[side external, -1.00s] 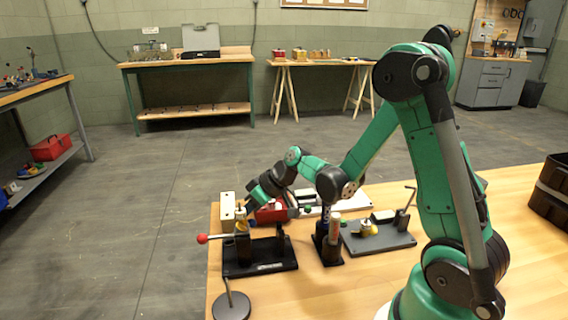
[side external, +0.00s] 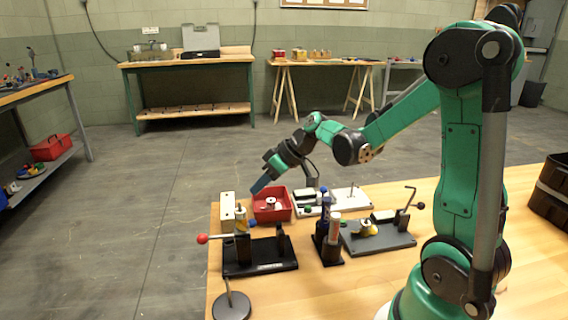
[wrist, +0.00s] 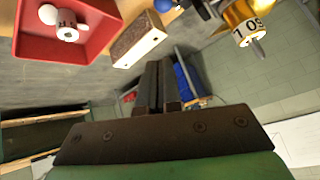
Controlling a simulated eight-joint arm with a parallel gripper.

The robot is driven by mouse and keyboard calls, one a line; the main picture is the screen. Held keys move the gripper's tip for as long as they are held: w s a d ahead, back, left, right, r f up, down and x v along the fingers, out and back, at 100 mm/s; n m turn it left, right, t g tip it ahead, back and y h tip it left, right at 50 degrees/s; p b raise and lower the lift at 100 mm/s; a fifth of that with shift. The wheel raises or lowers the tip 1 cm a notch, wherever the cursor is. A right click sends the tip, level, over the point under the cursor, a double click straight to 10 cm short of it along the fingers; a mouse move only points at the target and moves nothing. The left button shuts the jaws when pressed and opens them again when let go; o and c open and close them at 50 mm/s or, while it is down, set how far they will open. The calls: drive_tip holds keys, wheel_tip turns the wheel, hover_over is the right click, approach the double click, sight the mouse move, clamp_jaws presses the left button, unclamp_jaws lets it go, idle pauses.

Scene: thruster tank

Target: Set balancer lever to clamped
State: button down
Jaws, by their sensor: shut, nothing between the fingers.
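A black fixture (side external: 262,258) stands at the near left of the bench. A lever with a red ball knob (side external: 202,238) sticks out level to its left. An upright gold piece with a white label (side external: 240,226) stands on the fixture; a labelled gold piece also shows at the upper right of the wrist view (wrist: 250,22). Which lever is the balancer's, and any clamped mark, I cannot read. My gripper (side external: 258,187) is shut and empty, tilted down in the air above the back left bench edge, apart from the fixture. Its closed fingers point up in the wrist view (wrist: 159,80).
A red tray (side external: 289,213) holds white parts. A pale block (side external: 228,212) stands beside it. Bottles in a black holder (side external: 329,250), a grey fixture (side external: 385,241) with a bent handle, and a white plate (side external: 352,205) stand right. A round grey piece (side external: 231,305) is at front.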

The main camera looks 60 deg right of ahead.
drive_tip(key=shift+s+d+r, duration=0.35)
drive_tip(key=shift+s, duration=0.2)
drive_tip(key=shift+s+d+r, duration=0.35)
drive_tip(key=shift+s, duration=0.2)
